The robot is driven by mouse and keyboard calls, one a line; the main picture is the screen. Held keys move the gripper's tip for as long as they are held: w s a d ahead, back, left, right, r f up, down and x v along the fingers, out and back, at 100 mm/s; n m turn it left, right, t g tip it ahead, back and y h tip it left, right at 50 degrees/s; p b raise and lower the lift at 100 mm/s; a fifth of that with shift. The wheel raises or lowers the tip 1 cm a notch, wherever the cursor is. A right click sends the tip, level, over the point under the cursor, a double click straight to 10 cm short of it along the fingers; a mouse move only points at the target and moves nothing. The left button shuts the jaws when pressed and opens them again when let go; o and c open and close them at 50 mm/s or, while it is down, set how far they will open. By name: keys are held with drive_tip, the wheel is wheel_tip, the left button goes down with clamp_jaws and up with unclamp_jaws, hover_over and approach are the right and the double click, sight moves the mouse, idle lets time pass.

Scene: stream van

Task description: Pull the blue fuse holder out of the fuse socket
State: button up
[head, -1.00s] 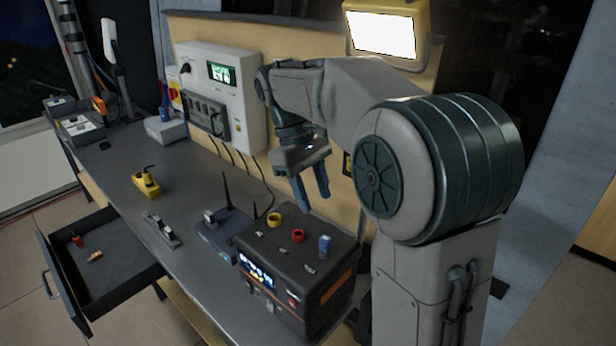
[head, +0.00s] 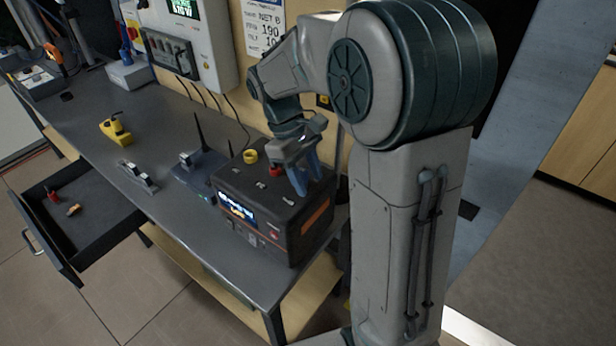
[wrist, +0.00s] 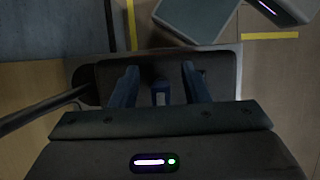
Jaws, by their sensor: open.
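The blue fuse holder (wrist: 160,94) shows in the wrist view between my two blue fingers, with a visible gap on each side. It stands on the top of a black power box (head: 272,222), toward its right end. In the head view my fingers cover it. The fuse socket beneath it is hidden, and I cannot tell how deep the holder sits. My gripper (head: 304,182) is open and points down at the box top, with one finger on either side of the holder (wrist: 159,72).
A router with antennas (head: 198,172) stands left of the box. An open drawer (head: 85,220) juts out at the front.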

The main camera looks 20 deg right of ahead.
drive_tip(key=shift+s+d+f, duration=0.1)
drive_tip(key=shift+s+f, duration=0.05)
drive_tip(key=shift+f, duration=0.25)
drive_tip(key=shift+c, duration=0.3)
clamp_jaws()
drive_tip(key=c, duration=0.6)
unclamp_jaws()
drive_tip(key=shift+c, duration=0.2)
clamp_jaws()
drive_tip(key=shift+r+p, duration=1.3)
drive_tip(key=shift+r, duration=0.25)
drive_tip(key=shift+r+p, duration=1.45)
drive_tip(key=shift+r, duration=0.05)
